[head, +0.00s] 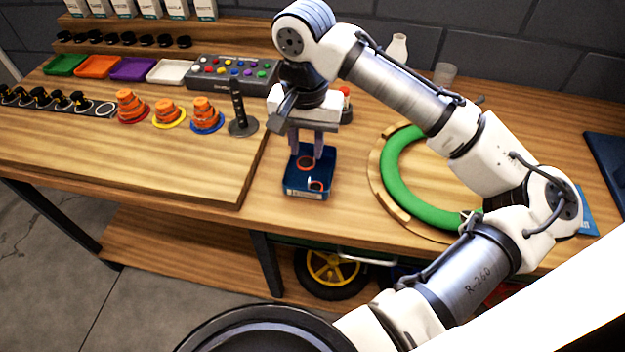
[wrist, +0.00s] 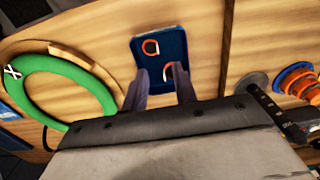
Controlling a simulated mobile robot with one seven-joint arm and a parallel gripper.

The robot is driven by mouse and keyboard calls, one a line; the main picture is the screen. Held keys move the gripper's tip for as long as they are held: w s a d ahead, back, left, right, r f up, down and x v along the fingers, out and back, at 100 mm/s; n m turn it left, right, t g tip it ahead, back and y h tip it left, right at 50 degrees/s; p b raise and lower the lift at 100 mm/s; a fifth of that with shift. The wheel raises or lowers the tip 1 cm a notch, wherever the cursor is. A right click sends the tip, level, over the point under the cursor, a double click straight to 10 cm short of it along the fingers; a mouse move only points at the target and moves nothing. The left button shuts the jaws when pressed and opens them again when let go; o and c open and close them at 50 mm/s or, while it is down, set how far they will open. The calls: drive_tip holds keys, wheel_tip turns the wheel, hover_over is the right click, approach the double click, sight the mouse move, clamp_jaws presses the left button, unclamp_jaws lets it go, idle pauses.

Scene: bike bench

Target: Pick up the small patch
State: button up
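A dark blue tray (head: 295,184) lies on the bench and shows in the wrist view (wrist: 177,38). Two dark patches with orange rims lie in it. The front patch (head: 317,185) looks the smaller in the head view; it appears as the upper patch (wrist: 150,47) in the wrist view. The other patch (head: 305,163) lies farther back, partly hidden by a finger in the wrist view (wrist: 167,71). My gripper (head: 306,153) is over the back part of the tray, pointing down. Its fingers (wrist: 160,73) are apart, and I see nothing held between them.
A green ring (head: 394,190) on a wooden round base lies right of the tray. A black upright tool (head: 239,110) and stacked orange cones (head: 205,110) stand to the left on a raised board (head: 180,165). Bare wood surrounds the tray.

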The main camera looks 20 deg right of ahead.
sight(309, 178)
wheel_tip(309, 178, down, 3)
drive_tip(key=shift+f, duration=0.2)
drive_tip(key=shift+d+f+p, duration=0.15)
drive_tip(key=shift+f+p, duration=0.2)
drive_tip(key=shift+f, duration=1)
drive_tip(key=shift+d+f+p, duration=0.1)
drive_tip(key=shift+f+p, duration=0.25)
drive_tip(key=shift+f, duration=1)
clamp_jaws()
